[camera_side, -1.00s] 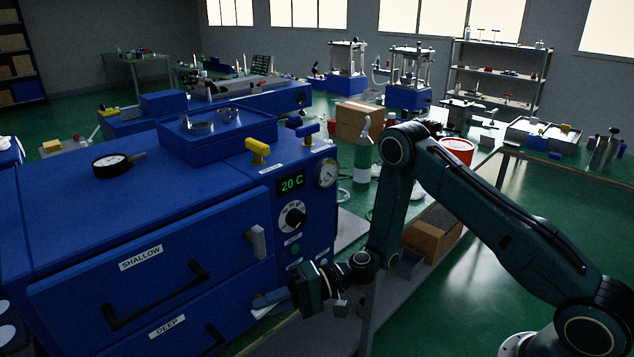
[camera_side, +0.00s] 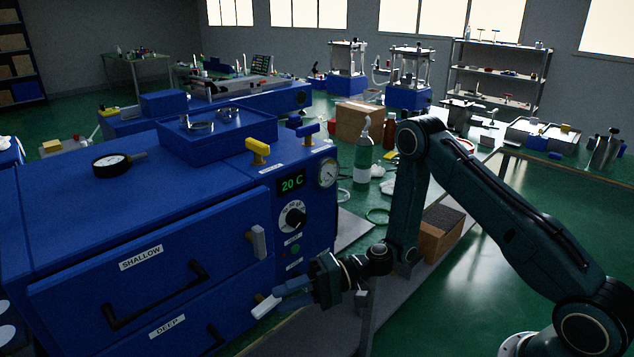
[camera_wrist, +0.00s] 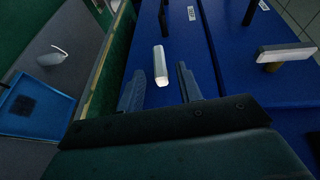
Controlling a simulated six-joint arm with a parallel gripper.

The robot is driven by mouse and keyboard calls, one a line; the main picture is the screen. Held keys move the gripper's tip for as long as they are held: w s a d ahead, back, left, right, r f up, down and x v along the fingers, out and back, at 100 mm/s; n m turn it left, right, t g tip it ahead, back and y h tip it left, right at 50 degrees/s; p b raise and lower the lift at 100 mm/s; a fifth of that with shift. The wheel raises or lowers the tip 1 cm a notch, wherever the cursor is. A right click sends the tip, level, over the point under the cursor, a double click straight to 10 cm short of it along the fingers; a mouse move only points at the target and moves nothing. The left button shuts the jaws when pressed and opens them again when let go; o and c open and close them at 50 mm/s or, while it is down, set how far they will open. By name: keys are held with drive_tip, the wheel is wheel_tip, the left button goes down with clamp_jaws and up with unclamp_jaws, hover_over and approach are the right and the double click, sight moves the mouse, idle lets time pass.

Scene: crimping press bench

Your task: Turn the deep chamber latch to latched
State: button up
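The deep chamber latch (camera_side: 264,307) is a pale bar at the right of the blue lower door marked DEEP (camera_side: 167,326). It lies roughly level with a slight tilt, across the direction of the upright shallow latch (camera_side: 258,243). In the wrist view the deep latch (camera_wrist: 160,66) shows in the gap between my fingers, with space on both sides. The shallow latch (camera_wrist: 286,53) lies to the right there. My gripper (camera_side: 284,290) is open and empty, just right of the deep latch in the side view. Its fingers partly overlap the latch's right end.
The control panel with a dial (camera_side: 293,217) and gauge (camera_side: 327,173) is above my gripper. Black door handles (camera_side: 160,297) stick out on the left. Green floor is open at right.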

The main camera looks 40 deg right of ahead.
drive_tip(key=v, duration=0.9)
drive_tip(key=shift+s+d, duration=0.2)
drive_tip(key=shift+d, duration=0.05)
drive_tip(key=shift+a, duration=0.1)
drive_tip(key=c, duration=0.6)
drive_tip(key=shift+s+a+f, duration=0.1)
drive_tip(key=shift+a, duration=0.15)
clamp_jaws()
drive_tip(key=s+a+f+n+g+h, duration=0.2)
drive_tip(key=a+f+n+g+h, duration=0.1)
drive_tip(key=a+h, duration=0.25)
drive_tip(key=s+a+f+n+g+h, duration=0.2)
drive_tip(key=s+a+g+h, duration=0.15)
drive_tip(key=h, duration=0.25)
drive_tip(key=w+a+r+t+h, duration=0.2)
drive_tip(key=r+t+h, duration=0.3)
drive_tip(key=r, duration=1.3)
drive_tip(key=a+t, duration=0.1)
drive_tip(key=t, duration=0.3)
drive_tip(key=shift+r, duration=0.3)
